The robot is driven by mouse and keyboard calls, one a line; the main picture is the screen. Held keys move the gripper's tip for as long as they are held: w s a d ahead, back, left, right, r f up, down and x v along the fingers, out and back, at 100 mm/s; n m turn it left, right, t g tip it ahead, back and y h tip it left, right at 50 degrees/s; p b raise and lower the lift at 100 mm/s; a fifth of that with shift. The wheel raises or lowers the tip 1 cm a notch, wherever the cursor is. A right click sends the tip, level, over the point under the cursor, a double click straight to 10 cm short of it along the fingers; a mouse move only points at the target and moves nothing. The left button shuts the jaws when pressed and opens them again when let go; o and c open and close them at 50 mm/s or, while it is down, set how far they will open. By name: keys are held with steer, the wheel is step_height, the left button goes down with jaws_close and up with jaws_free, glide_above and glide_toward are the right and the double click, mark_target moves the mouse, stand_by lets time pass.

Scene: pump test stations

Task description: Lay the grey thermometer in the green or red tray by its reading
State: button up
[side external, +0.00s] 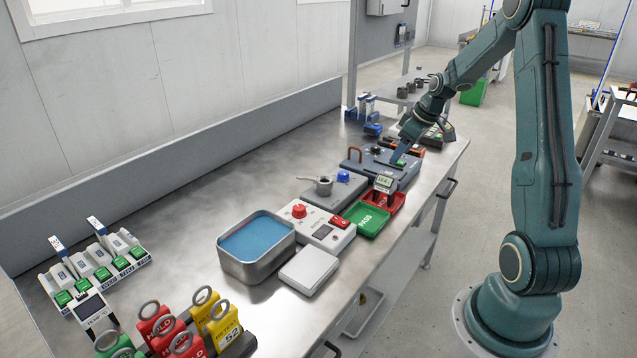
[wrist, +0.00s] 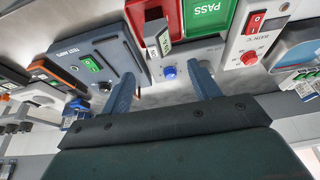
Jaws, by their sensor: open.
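The thermometer (side external: 384,183) shows as a small pale display at the red tray (side external: 397,201); the digits are too small to read surely. In the wrist view the thermometer (wrist: 163,42) overlaps the edge of the red tray (wrist: 143,12); I cannot tell how much of it rests inside. The green tray (side external: 367,219), marked PASS, is beside the red one and looks empty; it also shows in the wrist view (wrist: 207,12). In the side view my gripper (side external: 398,157) is over the blue-grey test box.
The blue-grey test box (side external: 375,168) and a grey unit with a blue knob (side external: 343,176) stand close by. A white control box with a red knob (side external: 310,225), a water bath (side external: 257,245) and a white block (side external: 309,271) are nearer the camera.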

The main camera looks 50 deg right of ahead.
steer(key=s+a+r, duration=0.1)
steer(key=a+r, duration=0.5)
steer(key=a, duration=0.4)
steer(key=s+a+r, duration=0.1)
steer(key=a+r, duration=0.6)
steer(key=a, duration=0.4)
steer(key=s+a+r+t, duration=0.1)
steer(key=s+a+r, duration=0.1)
steer(key=s+a, duration=1)
steer(key=s, duration=0.3)
steer(key=shift+a, duration=0.2)
steer(key=shift+w, duration=0.1)
